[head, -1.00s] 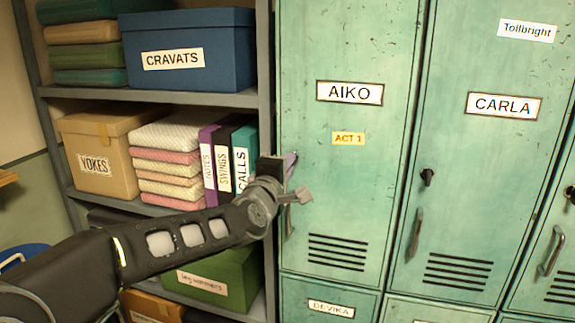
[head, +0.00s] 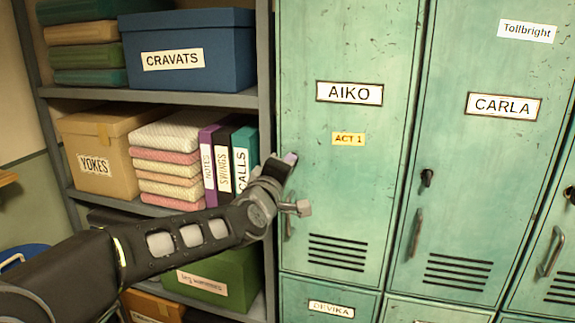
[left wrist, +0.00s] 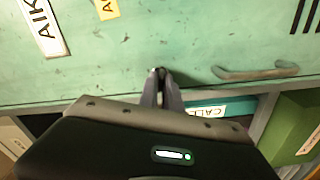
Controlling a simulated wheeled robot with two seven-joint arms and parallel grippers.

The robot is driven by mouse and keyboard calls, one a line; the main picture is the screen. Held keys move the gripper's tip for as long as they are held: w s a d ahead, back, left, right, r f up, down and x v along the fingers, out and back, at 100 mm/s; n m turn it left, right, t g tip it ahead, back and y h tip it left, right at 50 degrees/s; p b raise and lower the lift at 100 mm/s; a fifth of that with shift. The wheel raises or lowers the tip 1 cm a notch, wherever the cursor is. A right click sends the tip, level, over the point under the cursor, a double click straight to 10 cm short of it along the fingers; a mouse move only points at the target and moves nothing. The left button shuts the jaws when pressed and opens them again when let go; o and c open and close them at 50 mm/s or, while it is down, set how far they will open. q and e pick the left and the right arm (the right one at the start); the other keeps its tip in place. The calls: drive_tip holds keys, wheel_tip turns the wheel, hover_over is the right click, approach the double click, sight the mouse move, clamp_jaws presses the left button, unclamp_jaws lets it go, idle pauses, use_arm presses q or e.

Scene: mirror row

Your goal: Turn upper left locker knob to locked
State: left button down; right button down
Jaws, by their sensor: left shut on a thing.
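The upper left locker (head: 340,200) is the green door labelled AIKO, with a yellow ACT 1 tag; it also fills the top of the left wrist view (left wrist: 190,40). My left gripper (head: 290,158) is at the door's left edge, above its handle (head: 290,225). In the left wrist view, its narrow fingers (left wrist: 160,73) are together against the door, shut on the locker knob. The knob is almost wholly hidden by the fingers, so its pointing direction cannot be told. My right gripper is not in view.
The CARLA locker (head: 480,180) to the right has a dark knob (head: 427,178) and a handle (head: 416,234). Left of the lockers, a grey shelf (head: 190,97) holds boxes, folded cloth and binders close to my left arm. The door handle (left wrist: 255,73) lies beside my fingers.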

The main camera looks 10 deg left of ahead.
use_arm(q)
drive_tip(key=shift+m+p, duration=1.7)
drive_tip(key=shift+m, duration=5.4)
drive_tip(key=c, duration=1.5)
unclamp_jaws()
drive_tip(key=shift+c, duration=0.2)
drive_tip(key=s+b, duration=0.1)
drive_tip(key=s, duration=0.6)
drive_tip(key=shift+s+a, duration=0.25)
drive_tip(key=shift+s, duration=0.15)
